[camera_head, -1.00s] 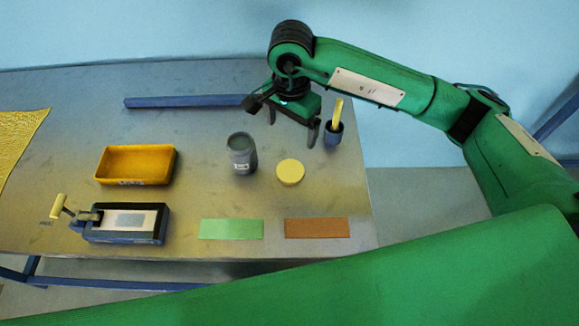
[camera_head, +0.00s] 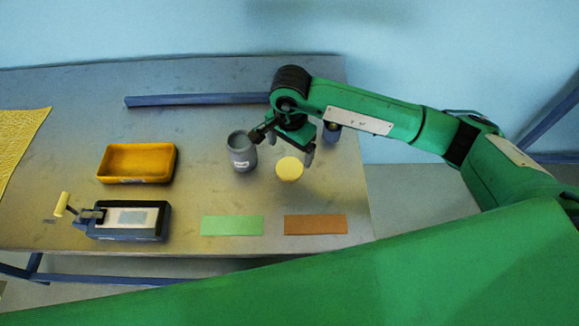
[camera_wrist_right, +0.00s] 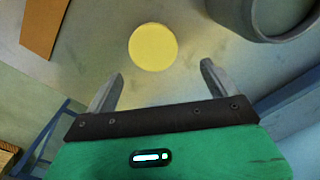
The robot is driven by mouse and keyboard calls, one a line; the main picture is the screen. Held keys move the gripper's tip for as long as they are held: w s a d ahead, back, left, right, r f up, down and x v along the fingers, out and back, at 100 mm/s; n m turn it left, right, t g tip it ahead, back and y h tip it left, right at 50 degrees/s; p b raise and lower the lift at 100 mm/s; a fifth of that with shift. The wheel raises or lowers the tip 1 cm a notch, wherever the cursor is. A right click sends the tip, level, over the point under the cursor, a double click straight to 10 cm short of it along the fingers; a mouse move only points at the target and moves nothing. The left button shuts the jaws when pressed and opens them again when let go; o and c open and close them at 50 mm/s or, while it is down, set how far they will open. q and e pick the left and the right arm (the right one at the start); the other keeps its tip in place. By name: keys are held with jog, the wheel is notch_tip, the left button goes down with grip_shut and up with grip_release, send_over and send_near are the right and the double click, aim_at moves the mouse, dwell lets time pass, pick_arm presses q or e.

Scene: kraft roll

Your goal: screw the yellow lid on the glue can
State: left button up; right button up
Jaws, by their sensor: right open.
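The yellow lid (camera_head: 289,169) lies flat on the metal table, right of the glue can. It also shows in the right wrist view (camera_wrist_right: 153,47), beyond the fingertips. The grey glue can (camera_head: 241,152) stands upright and uncapped. Part of its rim shows in the right wrist view (camera_wrist_right: 270,12). My right gripper (camera_head: 290,152) is open and empty above the table, close behind the lid and right of the can. In the right wrist view its two fingers (camera_wrist_right: 162,75) are spread apart, with the lid ahead between them. My left gripper is not in view.
A grey cup (camera_head: 331,133) stands behind my right gripper, partly hidden. A yellow tray (camera_head: 136,164) and a dark device with a lever (camera_head: 128,219) are at left. Green (camera_head: 232,225) and brown strips (camera_head: 315,224) lie in front. A blue bar (camera_head: 190,100) lies at the back.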

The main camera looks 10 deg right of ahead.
aim_at(291, 166)
jog(key=shift+s+f, duration=0.1)
jog(key=shift+f, duration=0.15)
jog(key=f+p, duration=0.1)
jog(key=f, duration=0.1)
jog(key=s+f+p, duration=0.1)
jog(key=f, duration=0.1)
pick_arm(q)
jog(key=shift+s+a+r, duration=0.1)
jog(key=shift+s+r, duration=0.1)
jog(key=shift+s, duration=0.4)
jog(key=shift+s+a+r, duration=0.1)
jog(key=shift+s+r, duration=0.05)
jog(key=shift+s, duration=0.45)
pick_arm(e)
jog(key=shift+w+f, duration=0.15)
jog(key=shift+f, duration=0.2)
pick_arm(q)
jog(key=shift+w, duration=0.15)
pick_arm(e)
jog(key=c, duration=1)
